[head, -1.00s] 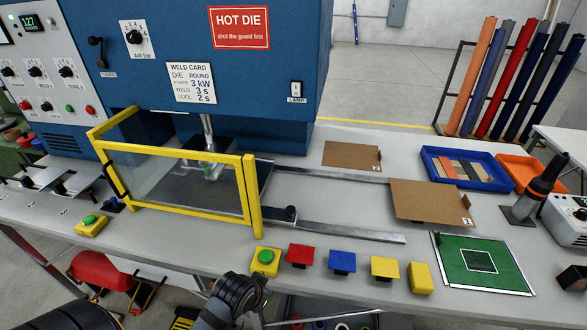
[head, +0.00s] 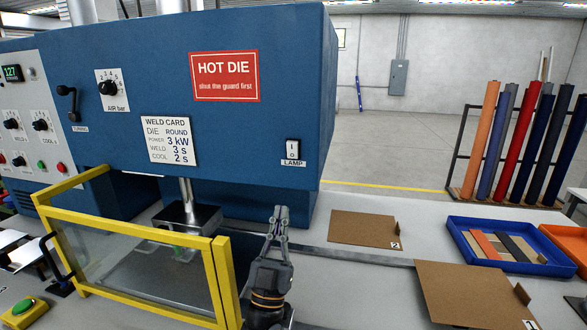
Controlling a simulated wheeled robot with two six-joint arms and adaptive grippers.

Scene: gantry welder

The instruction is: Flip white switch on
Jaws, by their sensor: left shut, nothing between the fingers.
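The white switch (head: 292,149), labelled LAMP, is on the lower right of the blue machine's front face (head: 225,120). It is a small upright plate with a dark mark at its top and a ring mark below. My left gripper (head: 281,209) is in front of the machine, just below and slightly left of the switch. It points upward, its fingers are shut and empty, and it appears apart from the switch. My right gripper is not in view.
A yellow-framed clear guard (head: 135,233) stands left of my gripper. Cardboard pieces (head: 365,229) lie on the bench to the right, with a blue tray (head: 455,228) beyond. A knob (head: 108,87) and the HOT DIE sign (head: 225,77) are on the machine face.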

